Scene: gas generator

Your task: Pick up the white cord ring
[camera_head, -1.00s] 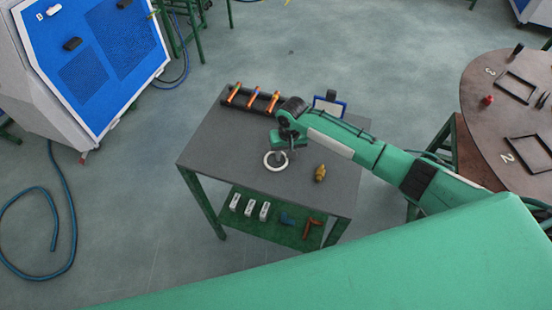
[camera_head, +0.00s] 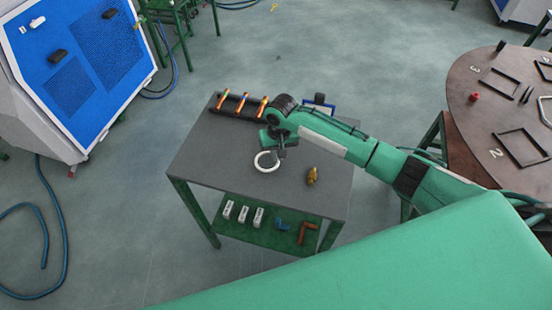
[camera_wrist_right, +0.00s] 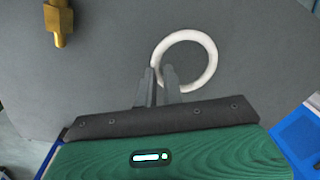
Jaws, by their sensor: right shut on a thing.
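The white cord ring (camera_head: 266,162) is at the grey table top, left of the brass fitting in the head view. In the right wrist view the ring (camera_wrist_right: 211,62) shows as a full white loop with its near-left side at my fingertips. My right gripper (camera_head: 277,153) is shut on that side of the ring; in the right wrist view its two fingers (camera_wrist_right: 160,78) are close together around it. I cannot tell whether the ring is clear of the table. My left gripper is not in view.
On the grey table (camera_head: 205,150) are a brass fitting (camera_head: 312,176) and a black rack with orange tools (camera_head: 241,103) at the back. A green lower shelf (camera_head: 268,232) holds white blocks and pipe pieces. A round brown table (camera_head: 470,110) stands to the right.

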